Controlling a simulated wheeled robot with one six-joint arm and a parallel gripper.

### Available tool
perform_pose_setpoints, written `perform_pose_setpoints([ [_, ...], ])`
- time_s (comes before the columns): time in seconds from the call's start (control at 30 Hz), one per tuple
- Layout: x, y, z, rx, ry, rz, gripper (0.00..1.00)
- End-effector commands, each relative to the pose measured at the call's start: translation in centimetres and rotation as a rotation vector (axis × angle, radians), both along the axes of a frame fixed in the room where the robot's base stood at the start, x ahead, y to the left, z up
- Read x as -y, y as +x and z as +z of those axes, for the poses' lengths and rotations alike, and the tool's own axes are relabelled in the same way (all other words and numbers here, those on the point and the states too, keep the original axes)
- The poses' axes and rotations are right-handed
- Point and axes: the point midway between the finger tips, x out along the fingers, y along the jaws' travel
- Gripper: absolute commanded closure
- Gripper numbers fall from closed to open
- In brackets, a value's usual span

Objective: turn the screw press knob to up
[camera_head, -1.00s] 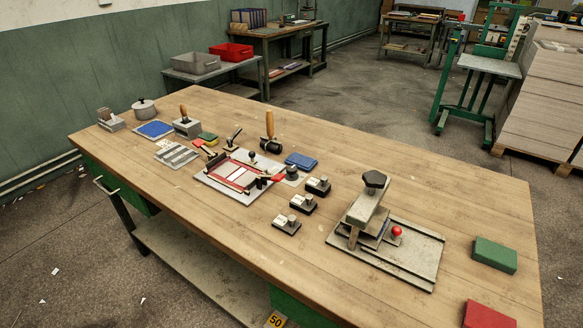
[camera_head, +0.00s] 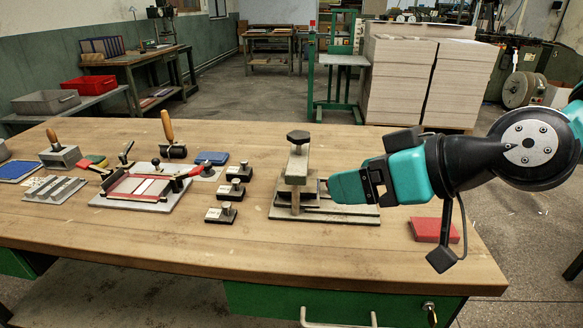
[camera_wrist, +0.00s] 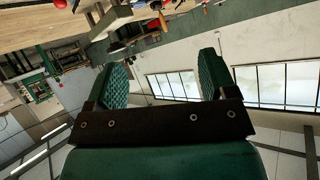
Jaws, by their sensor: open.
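The screw press (camera_head: 297,172) stands on the wooden table, right of centre in the head view. Its dark knob (camera_head: 298,137) sits on top of the grey press arm, clear of my gripper. My teal gripper (camera_head: 333,187) reaches in from the right, its tips beside the press and lower than the knob. In this view it seems to hide part of the press's right side. In the wrist view the two textured green fingers (camera_wrist: 163,68) stand wide apart with nothing between them. A grey bar-shaped part (camera_wrist: 112,22) shows at the top of that tilted view, perhaps the press.
A red block (camera_head: 434,230) lies below my arm, near the table's right edge. Several small black-based blocks (camera_head: 229,190) stand left of the press. A red-framed fixture (camera_head: 140,189) lies further left. The front strip of the table (camera_head: 200,245) is clear.

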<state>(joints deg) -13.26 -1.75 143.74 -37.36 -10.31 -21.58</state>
Motion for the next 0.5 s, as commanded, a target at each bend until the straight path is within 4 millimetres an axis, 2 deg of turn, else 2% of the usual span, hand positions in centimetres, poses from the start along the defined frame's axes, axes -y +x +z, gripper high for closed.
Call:
perform_pose_setpoints([
  [0.03,-0.4,1.9,-3.2,0.083,0.055,-0.031,0.22],
  [0.1,-0.5,4.2,-4.0,0.209,0.122,-0.083,0.22],
  [0.2,-0.1,6.6,-4.8,0.351,0.187,-0.164,0.22],
  [0.3,0.5,8.1,-5.1,0.444,0.224,-0.231,0.22],
  [0.5,0.7,9.7,-4.6,0.513,0.246,-0.284,0.22],
])
